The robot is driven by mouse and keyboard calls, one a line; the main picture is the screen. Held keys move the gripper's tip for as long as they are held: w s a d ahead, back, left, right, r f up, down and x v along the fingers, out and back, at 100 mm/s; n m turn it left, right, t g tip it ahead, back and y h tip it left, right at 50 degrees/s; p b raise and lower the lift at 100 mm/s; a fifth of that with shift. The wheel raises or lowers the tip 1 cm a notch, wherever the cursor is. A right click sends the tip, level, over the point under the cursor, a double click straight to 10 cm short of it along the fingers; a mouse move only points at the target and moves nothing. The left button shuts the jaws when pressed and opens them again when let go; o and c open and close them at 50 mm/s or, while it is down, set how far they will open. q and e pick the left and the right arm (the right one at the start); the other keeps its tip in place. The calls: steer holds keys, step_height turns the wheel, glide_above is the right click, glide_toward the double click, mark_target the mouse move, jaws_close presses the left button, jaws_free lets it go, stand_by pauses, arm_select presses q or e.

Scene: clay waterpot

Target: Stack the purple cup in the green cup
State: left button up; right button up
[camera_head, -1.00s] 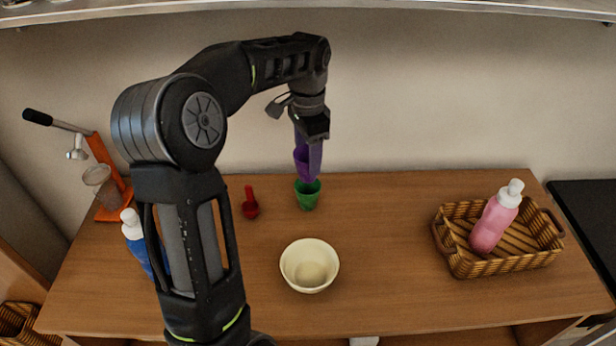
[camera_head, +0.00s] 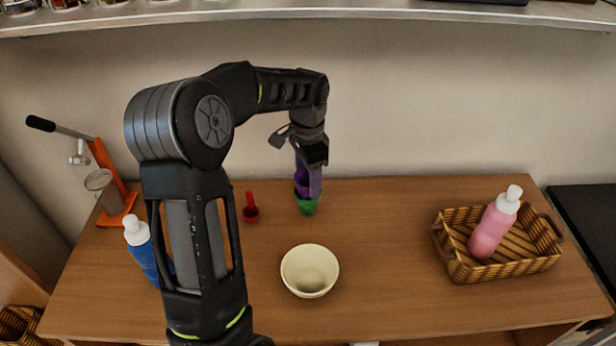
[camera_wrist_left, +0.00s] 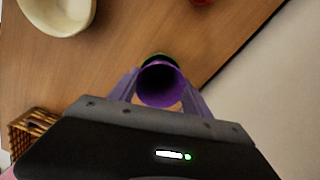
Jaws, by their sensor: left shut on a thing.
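My left gripper (camera_head: 309,188) points down at the back of the table, shut on the purple cup (camera_head: 300,174). The purple cup also shows in the left wrist view (camera_wrist_left: 160,88), between the two fingers, with its open mouth towards the camera. The small green cup (camera_head: 307,208) stands on the table directly below. The lower end of the purple cup overlaps the green cup's rim; how deep it sits inside is hidden by the fingers. In the left wrist view only a sliver of green rim (camera_wrist_left: 157,56) shows behind the purple cup. My right gripper is not in view.
A red scoop (camera_head: 251,212) lies left of the green cup, and a cream bowl (camera_head: 310,270) stands in front. A blue bottle (camera_head: 140,252) and an orange press (camera_head: 112,190) are at left. A wicker basket (camera_head: 462,266) holds a pink bottle (camera_head: 492,228) at right. The table between bowl and basket is clear.

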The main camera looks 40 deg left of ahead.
arm_select(q)
steer(key=shift+f+b, duration=0.4)
steer(key=shift+f, duration=0.2)
steer(key=o, duration=1.3)
steer(key=shift+o, duration=0.2)
steer(key=shift+r+p, duration=0.55)
steer(key=shift+r, duration=0.15)
step_height(320, 180, up, 7)
steer(key=b, duration=0.1)
steer(key=shift+r, duration=0.2)
steer(key=shift+f, duration=0.1)
